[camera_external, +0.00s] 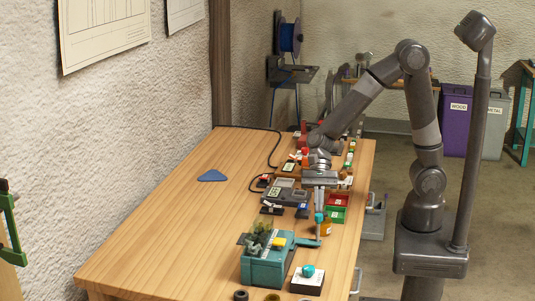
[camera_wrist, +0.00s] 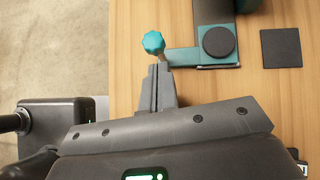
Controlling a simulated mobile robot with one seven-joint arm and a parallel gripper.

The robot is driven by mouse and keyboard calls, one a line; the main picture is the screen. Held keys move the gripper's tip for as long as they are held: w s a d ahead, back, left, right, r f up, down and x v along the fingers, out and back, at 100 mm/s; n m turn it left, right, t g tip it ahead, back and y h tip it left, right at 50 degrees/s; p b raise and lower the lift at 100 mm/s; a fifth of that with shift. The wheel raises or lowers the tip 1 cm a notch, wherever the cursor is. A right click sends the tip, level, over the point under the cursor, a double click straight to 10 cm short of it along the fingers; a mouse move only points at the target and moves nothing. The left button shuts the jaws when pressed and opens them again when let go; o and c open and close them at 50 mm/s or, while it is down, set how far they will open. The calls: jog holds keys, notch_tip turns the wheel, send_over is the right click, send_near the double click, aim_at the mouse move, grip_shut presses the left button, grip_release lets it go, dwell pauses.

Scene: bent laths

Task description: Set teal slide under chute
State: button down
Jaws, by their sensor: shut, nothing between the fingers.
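A teal machine (camera_external: 262,270) stands at the near end of the table with dark, lumpy material on top. A flat teal slide (camera_external: 303,243) sticks out from its side; it shows in the wrist view (camera_wrist: 180,56) beside a black round disc (camera_wrist: 218,41). A teal knob (camera_external: 319,218) on a short stem stands at the slide's outer end, also in the wrist view (camera_wrist: 153,42). My gripper (camera_external: 319,208) points down with its fingers shut and empty, right by the knob (camera_wrist: 158,68). I cannot tell whether they touch. The chute is not clearly made out.
A black square pad (camera_wrist: 281,48) lies beyond the machine. A white-and-black box (camera_external: 307,283) with a teal piece on top stands near the front edge. An orange jar (camera_external: 326,229), red and green bins (camera_external: 338,207) and dark devices crowd nearby.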

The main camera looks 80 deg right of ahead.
jog(key=shift+s+a, duration=0.1)
jog(key=shift+a, duration=0.35)
jog(key=shift+a, duration=0.1)
jog(key=a, duration=1.2)
jog(key=shift+r, duration=0.1)
jog(key=w+d+r, duration=0.1)
jog(key=d+r, duration=0.6)
jog(key=d, duration=0.4)
jog(key=shift+w+d, duration=0.15)
jog(key=shift+w, duration=0.25)
